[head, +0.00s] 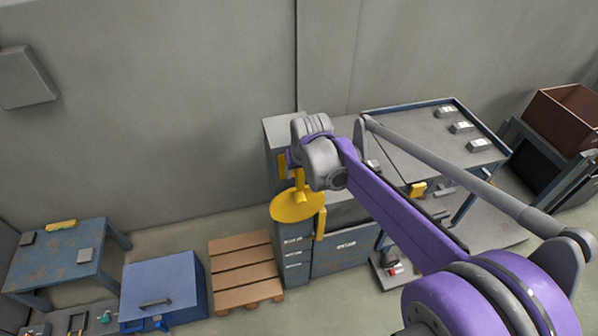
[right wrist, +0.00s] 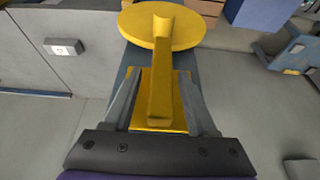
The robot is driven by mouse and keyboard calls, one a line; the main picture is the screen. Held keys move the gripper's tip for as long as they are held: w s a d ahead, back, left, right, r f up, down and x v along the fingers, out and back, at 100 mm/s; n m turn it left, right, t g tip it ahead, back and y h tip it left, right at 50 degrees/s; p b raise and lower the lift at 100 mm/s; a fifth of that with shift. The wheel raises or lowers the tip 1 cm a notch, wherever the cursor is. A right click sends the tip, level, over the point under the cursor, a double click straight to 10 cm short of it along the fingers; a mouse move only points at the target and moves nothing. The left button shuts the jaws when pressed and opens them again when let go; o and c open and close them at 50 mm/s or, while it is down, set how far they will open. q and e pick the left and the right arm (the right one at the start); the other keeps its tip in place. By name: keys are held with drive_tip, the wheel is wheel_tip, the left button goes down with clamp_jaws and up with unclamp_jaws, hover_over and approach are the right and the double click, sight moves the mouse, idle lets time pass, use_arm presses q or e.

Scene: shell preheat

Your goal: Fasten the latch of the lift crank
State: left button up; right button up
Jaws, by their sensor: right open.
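The lift crank shows as a yellow disc (head: 297,206) with a yellow upright piece on it, at the left side of a grey-blue cabinet (head: 345,258). In the right wrist view the disc (right wrist: 190,28) is at the top, and a yellow bar (right wrist: 160,85) runs from it toward my jaws. My right gripper (right wrist: 158,82) is open, with one finger on each side of the bar; I cannot tell whether they touch it. A yellow plate (right wrist: 144,105) lies behind the bar. I cannot tell which yellow part is the latch. My left gripper is not in view.
A wooden pallet (head: 245,268) and a blue chest (head: 185,272) stand left of the cabinet. A blue table (head: 55,257) is at far left. A framed grey table (head: 415,133) and a brown box (head: 553,119) are at right. The wall is close behind.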

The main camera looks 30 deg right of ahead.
drive_tip(key=shift+w+f, duration=0.1)
drive_tip(key=shift+f, duration=0.1)
drive_tip(key=shift+c, duration=0.3)
clamp_jaws()
